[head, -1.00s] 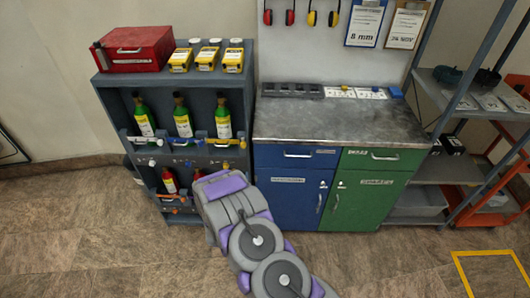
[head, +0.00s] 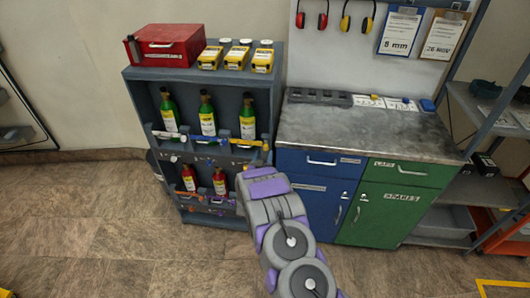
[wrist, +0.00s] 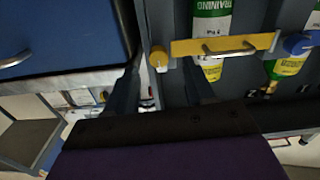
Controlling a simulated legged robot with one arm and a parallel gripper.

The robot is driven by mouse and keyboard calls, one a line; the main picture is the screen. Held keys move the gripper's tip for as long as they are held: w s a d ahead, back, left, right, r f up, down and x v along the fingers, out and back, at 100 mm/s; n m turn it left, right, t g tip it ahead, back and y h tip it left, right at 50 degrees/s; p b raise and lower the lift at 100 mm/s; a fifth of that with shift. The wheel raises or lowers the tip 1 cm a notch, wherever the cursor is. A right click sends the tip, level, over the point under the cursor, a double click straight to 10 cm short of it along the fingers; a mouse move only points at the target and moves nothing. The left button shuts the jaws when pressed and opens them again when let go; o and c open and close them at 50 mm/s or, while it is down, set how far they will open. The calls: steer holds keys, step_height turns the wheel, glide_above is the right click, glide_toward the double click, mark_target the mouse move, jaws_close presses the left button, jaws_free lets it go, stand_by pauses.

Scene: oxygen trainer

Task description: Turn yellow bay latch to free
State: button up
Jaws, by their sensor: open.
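The yellow bay is at the right end of the rack's upper row. A green bottle (head: 248,118) stands in it behind a yellow bar (head: 250,144). The wrist view, which looks upside down, shows the yellow bar (wrist: 222,46) with a metal handle. A yellow latch knob (wrist: 156,62) sits at the bar's left end there. My gripper (wrist: 160,72) is open, with one dark finger on each side of the knob in that picture. I cannot tell whether the fingers touch it. In the head view my arm hides the fingers.
A blue knob (wrist: 300,45) is on the neighbouring bay. The blue cabinet (head: 318,190) stands close to the right of the rack (head: 200,75). Red bottles (head: 220,182) stand in the lower row.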

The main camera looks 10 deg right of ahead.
mark_target(265, 149)
steer(key=shift+b+x, duration=0.35)
steer(key=shift+x, duration=1.8)
